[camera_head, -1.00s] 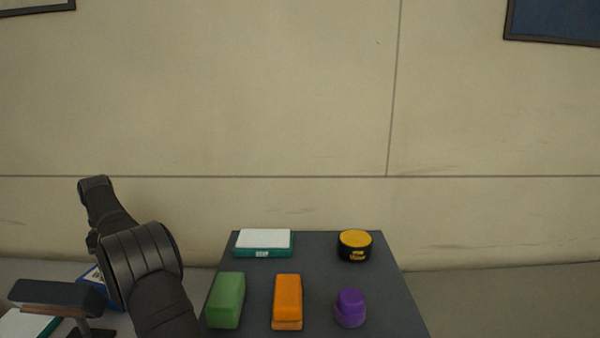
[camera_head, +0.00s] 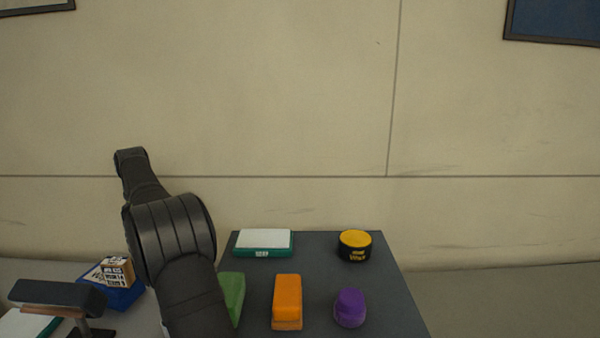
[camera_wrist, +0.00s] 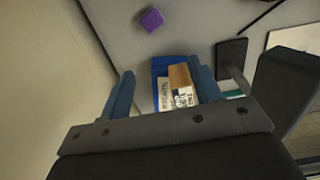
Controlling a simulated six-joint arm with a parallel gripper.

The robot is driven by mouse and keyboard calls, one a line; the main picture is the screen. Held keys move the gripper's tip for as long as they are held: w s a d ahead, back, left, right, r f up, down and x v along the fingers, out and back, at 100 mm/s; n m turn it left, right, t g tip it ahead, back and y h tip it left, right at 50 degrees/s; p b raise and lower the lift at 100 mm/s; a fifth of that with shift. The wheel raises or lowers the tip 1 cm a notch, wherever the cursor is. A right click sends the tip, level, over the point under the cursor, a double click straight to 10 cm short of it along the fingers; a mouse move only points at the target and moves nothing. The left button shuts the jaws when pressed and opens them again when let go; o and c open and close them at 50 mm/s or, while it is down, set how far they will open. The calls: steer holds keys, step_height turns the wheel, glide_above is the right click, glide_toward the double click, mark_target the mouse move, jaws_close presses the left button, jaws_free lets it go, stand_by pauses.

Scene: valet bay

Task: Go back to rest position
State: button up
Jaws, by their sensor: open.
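My gripper (camera_wrist: 162,92) shows in the wrist view with its two blue fingers apart and nothing held between them. Beyond the fingers are a blue tray (camera_wrist: 160,66) and a small printed cardboard box (camera_wrist: 179,76), partly covered by the right finger. In the head view, my dark arm rises at left of centre and my gripper is not visible. The box (camera_head: 117,270) sits in or on the blue tray (camera_head: 126,298) there, left of my arm.
A dark board (camera_head: 325,268) bears a white-and-teal block (camera_head: 263,242), a yellow-topped black tin (camera_head: 355,245), a green block (camera_head: 233,296) partly behind my arm, an orange block (camera_head: 287,300) and a purple piece (camera_head: 350,308). A dark-topped stand (camera_head: 57,294) is far left.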

step_height(320, 180, up, 6)
steer(key=d, duration=0.1)
steer(key=s+a, duration=0.7)
steer(key=s, duration=0.6)
steer(key=s+a, duration=0.7)
steer(key=s, duration=0.6)
steer(key=shift+a, duration=0.15)
steer(key=shift+o, duration=0.4)
